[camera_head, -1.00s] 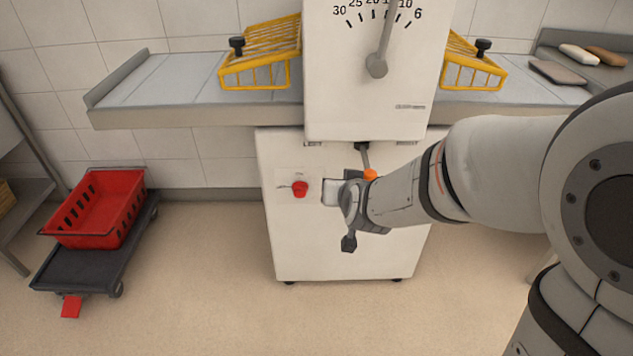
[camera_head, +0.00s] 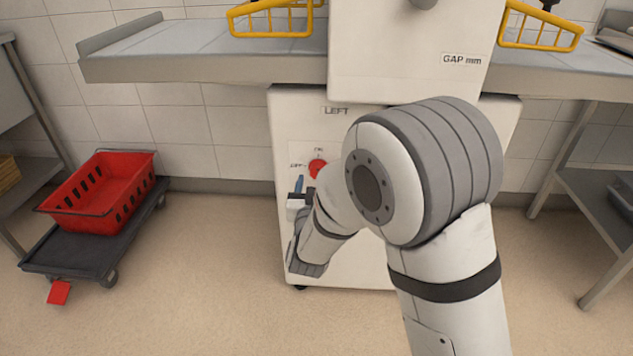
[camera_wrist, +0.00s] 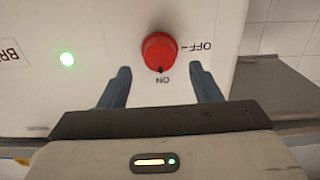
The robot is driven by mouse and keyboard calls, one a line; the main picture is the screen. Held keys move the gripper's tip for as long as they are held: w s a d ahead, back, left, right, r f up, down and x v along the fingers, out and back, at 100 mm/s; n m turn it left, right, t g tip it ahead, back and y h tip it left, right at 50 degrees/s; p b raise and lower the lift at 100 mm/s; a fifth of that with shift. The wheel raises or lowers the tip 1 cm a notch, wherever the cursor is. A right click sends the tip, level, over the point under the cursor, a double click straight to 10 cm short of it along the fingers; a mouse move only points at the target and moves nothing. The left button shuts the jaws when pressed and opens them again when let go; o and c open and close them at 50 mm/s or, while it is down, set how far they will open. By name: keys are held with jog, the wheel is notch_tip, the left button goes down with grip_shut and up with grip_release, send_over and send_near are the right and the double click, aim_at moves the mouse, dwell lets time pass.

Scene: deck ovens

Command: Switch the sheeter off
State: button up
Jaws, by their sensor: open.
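The sheeter (camera_head: 345,262) is a white cabinet with a red rotary knob (camera_head: 317,167) on its front. A green lamp (camera_wrist: 67,59) on the panel is lit. My gripper (camera_wrist: 162,74) is open and empty, its blue fingers on either side just short of the knob, not visibly touching it. In the head view my gripper (camera_head: 299,184) is just below and left of the knob, partly hidden by my arm.
A red crate (camera_head: 97,192) stands on a dark trolley (camera_head: 70,250) at the left. The sheeter's grey table (camera_head: 200,66) and yellow guards (camera_head: 270,20) jut out above. A steel rack (camera_head: 590,190) stands right.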

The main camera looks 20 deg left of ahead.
aim_at(318, 171)
jog(key=shift+b+x, duration=0.35)
jog(key=shift+x, duration=1.35)
jog(key=shift+c, duration=0.2)
jog(key=c, duration=0.9)
